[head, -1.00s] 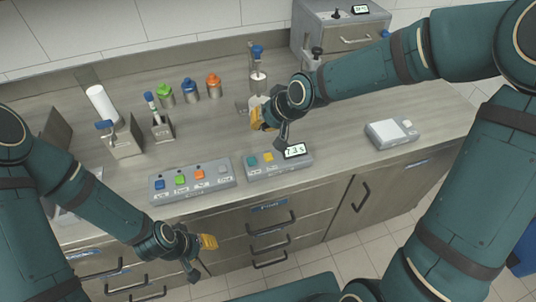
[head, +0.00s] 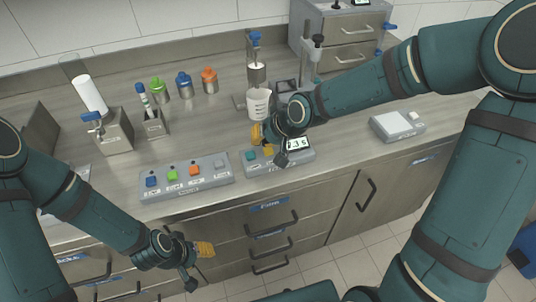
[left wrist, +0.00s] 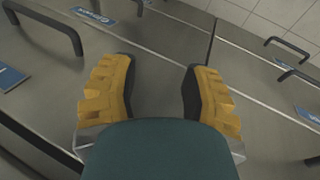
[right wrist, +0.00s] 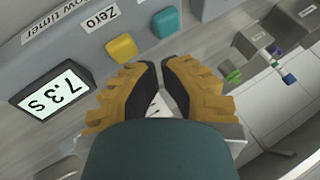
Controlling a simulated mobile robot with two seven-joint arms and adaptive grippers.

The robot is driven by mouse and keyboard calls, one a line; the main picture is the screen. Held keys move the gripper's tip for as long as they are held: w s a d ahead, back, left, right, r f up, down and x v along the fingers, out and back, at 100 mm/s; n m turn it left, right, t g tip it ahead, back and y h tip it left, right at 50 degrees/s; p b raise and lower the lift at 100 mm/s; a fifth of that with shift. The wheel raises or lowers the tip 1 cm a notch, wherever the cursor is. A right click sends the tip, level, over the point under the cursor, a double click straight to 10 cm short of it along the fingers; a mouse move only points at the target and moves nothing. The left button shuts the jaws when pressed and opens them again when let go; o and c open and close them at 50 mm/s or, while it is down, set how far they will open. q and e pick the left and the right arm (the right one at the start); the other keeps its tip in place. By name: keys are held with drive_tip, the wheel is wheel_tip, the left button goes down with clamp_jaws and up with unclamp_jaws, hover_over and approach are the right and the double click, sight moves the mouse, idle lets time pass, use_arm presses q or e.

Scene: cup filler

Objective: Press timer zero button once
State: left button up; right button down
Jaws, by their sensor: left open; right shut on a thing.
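The grey flow timer box (head: 262,168) sits at the counter's front edge. In the right wrist view its display (right wrist: 55,97) reads 7.3 s. A yellow button (right wrist: 122,48) lies by the "Zero" label (right wrist: 100,20), with a teal button (right wrist: 166,22) beside it. My left gripper (head: 205,262) is open and empty before the drawers.
A grey panel (head: 208,187) with several coloured buttons stands left of the timer. A beaker (head: 258,103) under a dispenser stands behind my right gripper. Colour-capped jars (head: 185,86) and a scale (head: 398,125) stand on the counter. Drawer handles (head: 270,224) jut out below.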

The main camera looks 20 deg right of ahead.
drive_tip(key=shift+w+f, duration=0.1)
drive_tip(key=shift+w, duration=0.05)
idle(1.3)
drive_tip(key=shift+f+b, duration=0.35)
drive_tip(key=shift+f, duration=0.1)
drive_tip(key=shift+f, duration=0.45)
idle(0.7)
drive_tip(key=shift+r, duration=0.15)
drive_tip(key=shift+r+p, duration=0.75)
drive_tip(key=shift+r, duration=0.05)
